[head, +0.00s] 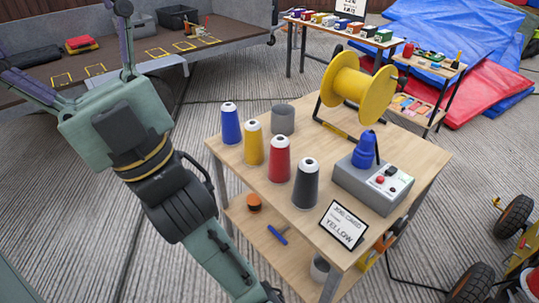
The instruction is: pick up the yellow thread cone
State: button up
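The yellow thread cone (254,146) stands upright on the wooden table, second in a slanting row. A blue cone (231,125) stands behind it to the left. A red cone (279,162) and a dark grey cone (306,187) stand in front of it to the right. My gripper (66,42) is at the upper left, apart from the table and the cones. Its two fingers are spread wide, with nothing seen between them. A job card (343,225) at the table's front reads "YELLOW".
A grey cylinder (283,119) stands close behind the cones. A large yellow spool (359,85) and a grey box (371,185) bearing a blue part (365,151) occupy the table's right side.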

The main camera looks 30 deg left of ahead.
aim_at(254, 152)
jog(key=k+l+z, duration=0.15)
jog(key=l+z, duration=0.2)
jog(key=l, duration=0.6)
jog(key=k+l+z, duration=0.1)
jog(key=l+z, duration=0.2)
jog(key=l, duration=0.65)
jog(key=u, duration=2)
jog(key=i, duration=0.65)
jog(key=i+j+z, duration=0.1)
jog(key=i, duration=0.5)
jog(key=i+j, duration=0.15)
jog(key=i, duration=0.5)
